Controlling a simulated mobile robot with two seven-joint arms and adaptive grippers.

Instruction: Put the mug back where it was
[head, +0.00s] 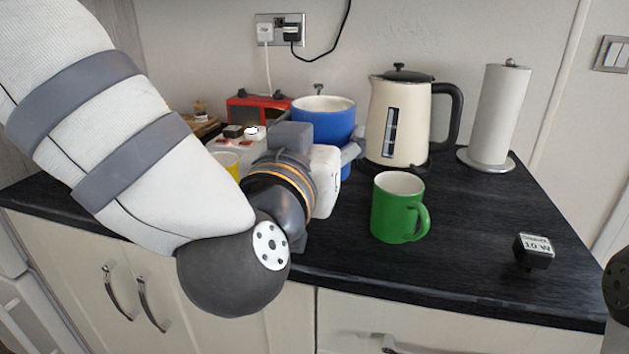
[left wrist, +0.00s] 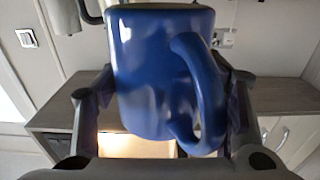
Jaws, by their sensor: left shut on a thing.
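A blue mug (head: 322,108) is upright with its pale inside showing in the head view, left of the kettle. My left gripper (head: 340,150) is shut on it, and its body hides much of the mug's lower part. In the left wrist view the blue mug (left wrist: 150,75) fills the middle between the two fingers of the left gripper (left wrist: 163,105), with its handle toward the right. I cannot tell whether its base touches the counter.
A green mug (head: 398,210) stands on the black counter (head: 470,240) right of my left gripper. Behind are a cream kettle (head: 398,115) and a paper towel roll (head: 498,115). A small black block (head: 533,250) is at right. A yellow item (head: 226,162) and red appliance (head: 260,112) are left.

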